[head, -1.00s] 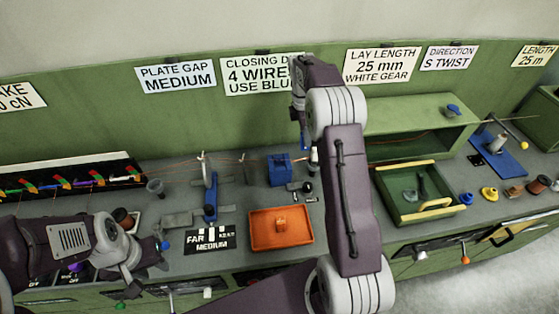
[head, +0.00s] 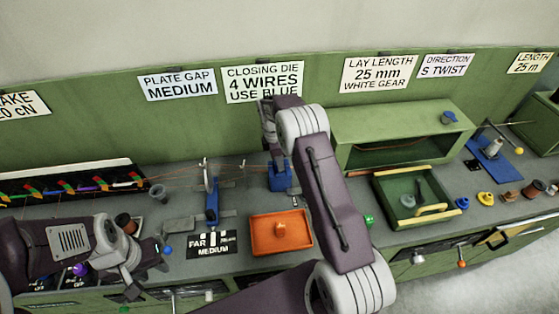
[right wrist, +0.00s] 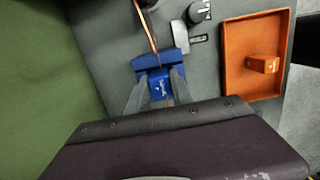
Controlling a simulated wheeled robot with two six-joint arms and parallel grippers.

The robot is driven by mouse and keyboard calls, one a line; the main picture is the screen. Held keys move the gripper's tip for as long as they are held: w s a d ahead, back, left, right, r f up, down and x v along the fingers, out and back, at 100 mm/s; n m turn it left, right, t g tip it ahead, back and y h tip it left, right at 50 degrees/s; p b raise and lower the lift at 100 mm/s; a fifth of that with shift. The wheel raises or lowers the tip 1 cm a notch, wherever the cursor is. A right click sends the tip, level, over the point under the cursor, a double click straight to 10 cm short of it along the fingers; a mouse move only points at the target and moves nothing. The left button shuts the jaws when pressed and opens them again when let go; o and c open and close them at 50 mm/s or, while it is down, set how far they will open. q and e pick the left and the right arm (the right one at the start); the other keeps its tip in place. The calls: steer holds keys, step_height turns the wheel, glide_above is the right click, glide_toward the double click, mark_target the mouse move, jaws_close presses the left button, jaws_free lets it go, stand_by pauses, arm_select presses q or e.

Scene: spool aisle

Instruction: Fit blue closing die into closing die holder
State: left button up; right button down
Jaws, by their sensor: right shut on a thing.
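The blue closing die (right wrist: 159,84), a small blue block with pale marking, is between the two fingers of my right gripper (right wrist: 157,98) in the right wrist view. The gripper is shut on it. The blue closing die holder (right wrist: 150,60) is directly beyond the die, which looks touching or very close; I cannot tell whether it is seated. In the head view the holder (head: 281,181) stands on the bench, with my right gripper (head: 277,161) over it. My left gripper (head: 138,283) hangs low at the left, away from the holder; its fingers are unclear.
An orange tray (head: 264,251) holding an orange block (head: 280,230) lies in front of the holder. A copper-coloured wire (right wrist: 146,24) runs to the holder. A blue stand (head: 212,202) is to its left. A green open tray (head: 388,198) is to the right.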

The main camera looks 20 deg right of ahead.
steer(key=shift+f, duration=0.1)
steer(key=c, duration=1.1)
jaws_free()
steer(key=r, duration=0.4)
steer(key=a+r, duration=0.1)
steer(key=r, duration=0.3)
steer(key=r+b, duration=0.1)
steer(key=r, duration=0.3)
steer(key=shift+w+a+r, duration=0.1)
steer(key=shift+a+r, duration=0.05)
steer(key=shift+a, duration=0.05)
steer(key=s+a+f+m, duration=0.1)
steer(key=s+a+m, duration=0.1)
steer(key=s+m, duration=0.3)
steer(key=s+a+f+m+t+y, duration=0.1)
steer(key=s+m, duration=0.4)
steer(key=s, duration=0.7)
steer(key=s+a+f+m, duration=0.3)
steer(key=s+a+m, duration=0.1)
steer(key=s, duration=0.4)
steer(key=shift+s+f+m+t+y, duration=0.2)
steer(key=shift+s+m+t+y, duration=0.15)
steer(key=shift+m, duration=0.35)
